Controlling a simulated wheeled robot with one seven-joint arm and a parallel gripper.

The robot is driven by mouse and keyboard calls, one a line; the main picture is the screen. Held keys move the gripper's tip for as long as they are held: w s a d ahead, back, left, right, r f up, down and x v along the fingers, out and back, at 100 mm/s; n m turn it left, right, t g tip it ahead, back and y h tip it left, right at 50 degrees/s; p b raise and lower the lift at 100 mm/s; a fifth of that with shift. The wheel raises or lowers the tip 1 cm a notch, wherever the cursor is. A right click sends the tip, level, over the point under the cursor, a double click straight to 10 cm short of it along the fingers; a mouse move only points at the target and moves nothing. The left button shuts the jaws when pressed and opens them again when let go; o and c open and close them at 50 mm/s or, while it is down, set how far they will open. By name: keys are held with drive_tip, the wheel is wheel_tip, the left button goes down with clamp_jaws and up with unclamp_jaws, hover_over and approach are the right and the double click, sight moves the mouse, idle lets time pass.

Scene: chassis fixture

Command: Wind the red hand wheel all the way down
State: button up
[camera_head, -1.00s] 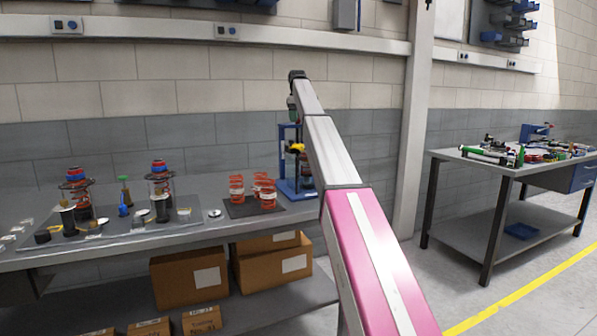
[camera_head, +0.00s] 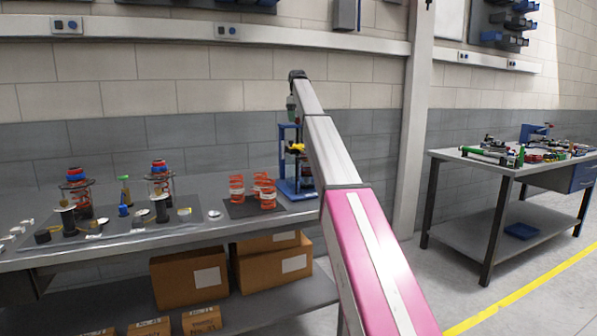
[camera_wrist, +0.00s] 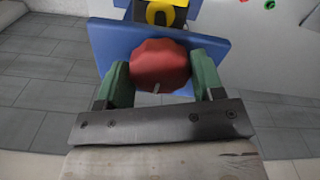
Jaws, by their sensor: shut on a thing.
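The red hand wheel (camera_wrist: 160,66) has a scalloped rim and shows in the middle of the wrist view. It sits over the blue top plate (camera_wrist: 115,45) of the press. My gripper (camera_wrist: 163,78) is shut on the wheel, with one green finger on each side of its rim. In the head view the blue press (camera_head: 289,160) stands at the right end of the long bench, partly behind my arm. The wheel and my fingertips cannot be made out clearly there.
Several red coil springs (camera_head: 236,189) stand on a dark mat (camera_head: 240,210) left of the press. Spring assemblies (camera_head: 160,181) and small parts stand further left on the long bench. A second bench (camera_head: 470,158) with tools is at the right. A pillar (camera_head: 412,120) stands behind my arm.

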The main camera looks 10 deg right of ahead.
drive_tip(key=m, duration=0.9)
drive_tip(key=shift+m, duration=0.4)
drive_tip(key=m, duration=0.4)
drive_tip(key=o, duration=0.8)
